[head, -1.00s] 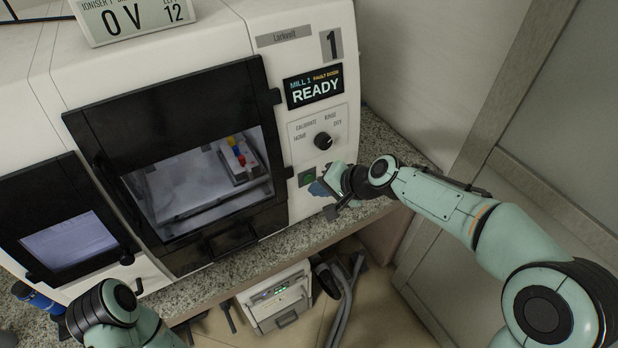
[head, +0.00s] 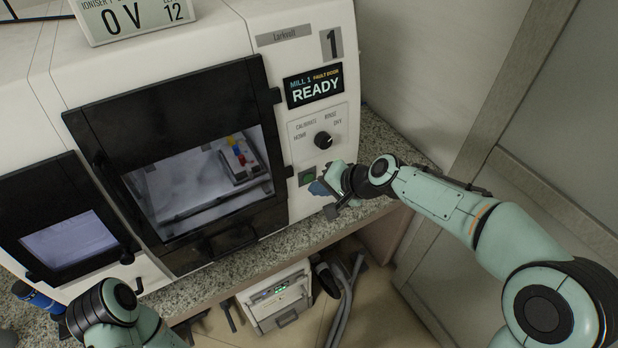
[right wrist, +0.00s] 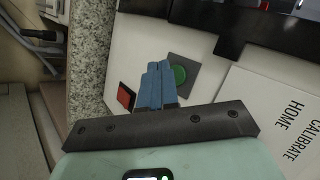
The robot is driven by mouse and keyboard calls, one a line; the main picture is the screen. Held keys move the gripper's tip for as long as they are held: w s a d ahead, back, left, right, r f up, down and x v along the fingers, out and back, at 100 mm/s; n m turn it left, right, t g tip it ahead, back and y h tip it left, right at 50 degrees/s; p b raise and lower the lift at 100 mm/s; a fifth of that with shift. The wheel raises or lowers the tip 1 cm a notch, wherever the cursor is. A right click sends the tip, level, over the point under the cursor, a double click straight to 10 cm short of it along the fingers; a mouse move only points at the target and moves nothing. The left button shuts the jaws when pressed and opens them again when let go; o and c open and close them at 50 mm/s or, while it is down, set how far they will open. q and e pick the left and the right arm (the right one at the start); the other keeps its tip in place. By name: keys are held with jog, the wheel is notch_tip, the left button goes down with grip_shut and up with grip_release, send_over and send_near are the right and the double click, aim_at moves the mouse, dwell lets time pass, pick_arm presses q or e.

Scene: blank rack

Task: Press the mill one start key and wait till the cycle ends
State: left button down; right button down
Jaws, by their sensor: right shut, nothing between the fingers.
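Mill one (head: 300,215) is a white machine marked 1, and its display (head: 314,87) reads MILL 1, FAULT DOOR and READY. A green key (head: 307,177) sits on its front below the dial; it also shows as a green round button on a grey square in the right wrist view (right wrist: 180,74). My right gripper (head: 316,188) is shut and empty, its blue fingertips just beside the green key. I cannot tell whether they touch it. A red square key (right wrist: 126,96) shows on the other side of the fingers. My left arm shows at the lower left, its gripper out of frame.
The dark-framed mill door (head: 170,110) has a window with colored parts inside. A black dial (head: 323,140) sits above the keys. A granite counter edge (head: 215,276) runs below the machine. A wall and a cabinet panel stand at the right.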

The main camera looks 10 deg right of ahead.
pick_arm(q)
jog(key=shift+r, duration=0.1)
pick_arm(e)
jog(key=shift+w, duration=0.15)
dwell(0.6)
pick_arm(q)
jog(key=shift+w+r, duration=0.1)
pick_arm(e)
jog(key=shift+w+a, duration=0.15)
jog(key=shift+w, duration=0.15)
